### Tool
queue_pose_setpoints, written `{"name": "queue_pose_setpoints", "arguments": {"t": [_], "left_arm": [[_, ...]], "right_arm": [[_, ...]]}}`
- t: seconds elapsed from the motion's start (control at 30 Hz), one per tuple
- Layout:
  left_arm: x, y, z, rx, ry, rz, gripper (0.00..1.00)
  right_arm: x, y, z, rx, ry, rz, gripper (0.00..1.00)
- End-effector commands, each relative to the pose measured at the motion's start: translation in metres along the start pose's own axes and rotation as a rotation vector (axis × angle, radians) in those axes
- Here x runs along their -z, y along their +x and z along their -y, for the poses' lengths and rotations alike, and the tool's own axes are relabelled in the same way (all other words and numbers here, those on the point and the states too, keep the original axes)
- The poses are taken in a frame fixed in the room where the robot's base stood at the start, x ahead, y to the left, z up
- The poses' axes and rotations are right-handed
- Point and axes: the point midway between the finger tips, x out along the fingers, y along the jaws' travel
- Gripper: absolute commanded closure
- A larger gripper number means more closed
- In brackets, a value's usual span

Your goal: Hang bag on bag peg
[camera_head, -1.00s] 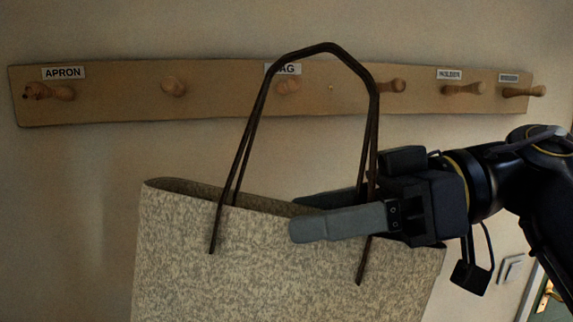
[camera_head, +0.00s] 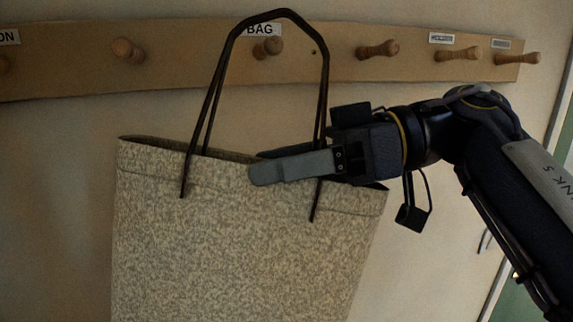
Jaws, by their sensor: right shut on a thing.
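A speckled beige tote bag (camera_head: 240,240) with two dark looped handles hangs upright in front of the wall. My right gripper (camera_head: 262,165) is shut on the bag at its top rim, near the right end of the handles. The bag peg (camera_head: 268,47) is a wooden knob under the label "BAG" (camera_head: 264,29). In the picture the peg shows inside the handle loop, below its top. I cannot tell whether the handles are in front of the peg or around it. My left gripper is not in view.
A wooden peg rail (camera_head: 195,62) runs across the wall. An unlabelled-looking peg (camera_head: 128,50) is left of the bag peg, and more pegs, such as one right of it (camera_head: 377,50), follow to the right. The wall below the rail at left is bare.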

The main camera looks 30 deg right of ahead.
Motion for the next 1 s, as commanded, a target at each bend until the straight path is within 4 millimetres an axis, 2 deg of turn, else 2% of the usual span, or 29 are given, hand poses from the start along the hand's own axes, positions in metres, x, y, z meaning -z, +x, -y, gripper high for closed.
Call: {"name": "queue_pose_setpoints", "arguments": {"t": [1.0], "left_arm": [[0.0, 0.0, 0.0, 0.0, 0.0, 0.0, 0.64]], "right_arm": [[0.011, 0.014, -0.059, 0.0, 0.002, -0.001, 0.87]]}}
